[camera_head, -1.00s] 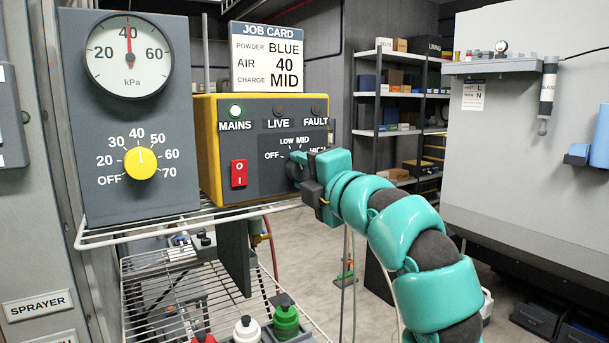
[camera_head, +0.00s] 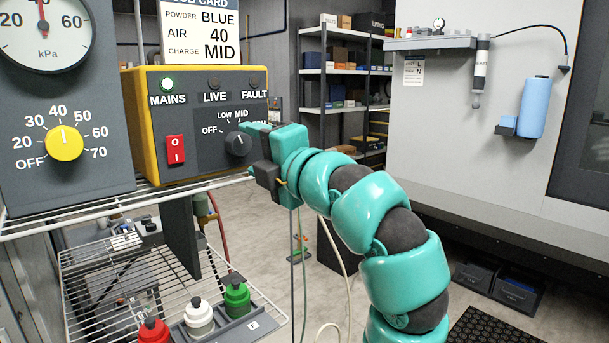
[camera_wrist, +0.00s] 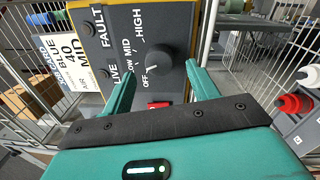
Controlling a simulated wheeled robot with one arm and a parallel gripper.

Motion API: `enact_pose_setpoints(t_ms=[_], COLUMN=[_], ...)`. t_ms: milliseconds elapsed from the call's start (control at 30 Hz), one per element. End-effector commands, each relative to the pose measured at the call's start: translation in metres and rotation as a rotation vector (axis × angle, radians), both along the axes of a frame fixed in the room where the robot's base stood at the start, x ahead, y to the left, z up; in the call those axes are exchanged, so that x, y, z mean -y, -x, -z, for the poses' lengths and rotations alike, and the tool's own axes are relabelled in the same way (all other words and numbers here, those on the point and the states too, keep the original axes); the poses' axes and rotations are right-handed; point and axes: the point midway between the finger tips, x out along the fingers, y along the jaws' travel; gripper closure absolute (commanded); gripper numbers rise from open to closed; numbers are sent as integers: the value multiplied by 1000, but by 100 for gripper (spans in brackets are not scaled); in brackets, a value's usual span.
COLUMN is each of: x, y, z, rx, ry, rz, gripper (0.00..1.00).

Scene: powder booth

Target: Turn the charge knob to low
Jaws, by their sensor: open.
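The charge knob (camera_head: 238,144) is a dark round knob on the grey front of the yellow charge unit (camera_head: 152,130). OFF, LOW, MID and HIGH are printed around it. In the head view HIGH is partly covered by my gripper (camera_head: 254,146). The wrist view shows the knob (camera_wrist: 160,62) just beyond and between the fingertips of my gripper (camera_wrist: 157,78). My gripper is open, with nothing between its fingers. A pale mark shows on the knob's OFF/LOW side in the wrist view, but I cannot tell its exact setting.
The job card (camera_head: 205,30) reads charge MID. A pressure regulator with a yellow knob (camera_head: 64,143) stands left. Bottles sit on the wire rack (camera_head: 110,275) below.

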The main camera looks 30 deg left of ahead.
Motion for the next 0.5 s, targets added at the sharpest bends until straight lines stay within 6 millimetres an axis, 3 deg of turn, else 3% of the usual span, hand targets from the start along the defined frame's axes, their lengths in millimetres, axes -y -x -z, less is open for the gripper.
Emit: enact_pose_setpoints(t_ms=[300,500], x=[67,101], y=[26,40], z=[5,8], rx=[5,3], ry=[-2,0], rz=[6,4], gripper=[41,41])
